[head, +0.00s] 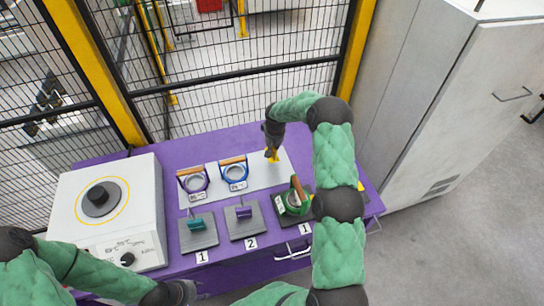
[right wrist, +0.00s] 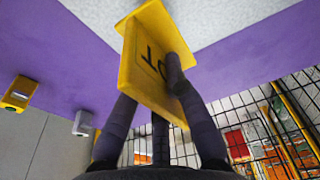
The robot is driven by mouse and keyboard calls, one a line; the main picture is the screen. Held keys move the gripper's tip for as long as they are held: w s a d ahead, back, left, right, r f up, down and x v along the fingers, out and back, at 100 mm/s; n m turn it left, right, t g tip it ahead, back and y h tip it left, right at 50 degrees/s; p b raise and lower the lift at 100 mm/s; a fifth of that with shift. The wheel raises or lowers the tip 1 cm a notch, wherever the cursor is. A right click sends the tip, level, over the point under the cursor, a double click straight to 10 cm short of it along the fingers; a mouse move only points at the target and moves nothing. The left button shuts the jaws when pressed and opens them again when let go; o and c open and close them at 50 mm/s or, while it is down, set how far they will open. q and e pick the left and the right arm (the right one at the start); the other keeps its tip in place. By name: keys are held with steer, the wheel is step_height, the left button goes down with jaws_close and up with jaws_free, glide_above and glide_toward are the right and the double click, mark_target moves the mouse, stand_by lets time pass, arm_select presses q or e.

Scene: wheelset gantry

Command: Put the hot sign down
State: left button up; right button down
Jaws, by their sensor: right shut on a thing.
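The yellow hot sign (head: 272,155) is a small bent plate over the back right of the light grey mat (head: 255,175). In the right wrist view the sign (right wrist: 148,70) shows dark letters, partly hidden by a finger. My right gripper (head: 272,146) is shut on the sign from above; its dark fingers (right wrist: 152,95) straddle the plate. The sign's foot is close to the mat, but I cannot tell whether it touches. My left gripper (head: 176,292) is low at the bottom left, far from the sign; its fingers are not clear.
A white heater (head: 80,190) with a dark round plate stands left on the purple table (head: 185,152). Two handled rings (head: 192,182) stand on the mat's left part. Pads with teal (head: 196,226) and purple blocks and a green-handled tool (head: 294,200) lie in front. Mesh fence stands behind.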

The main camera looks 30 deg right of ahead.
mark_target(273, 155)
steer(key=shift+w+f, duration=0.1)
steer(key=shift+f, duration=2.5)
steer(key=shift+f+b, duration=0.2)
steer(key=shift+b, duration=0.2)
steer(key=c, duration=1.3)
jaws_free()
steer(key=shift+r, duration=0.15)
steer(key=r, duration=0.4)
steer(key=s+r+p, duration=0.1)
steer(key=r, duration=0.3)
steer(key=s+r, duration=0.1)
steer(key=r, duration=0.3)
steer(key=shift+a, duration=0.2)
steer(key=shift+w, duration=0.1)
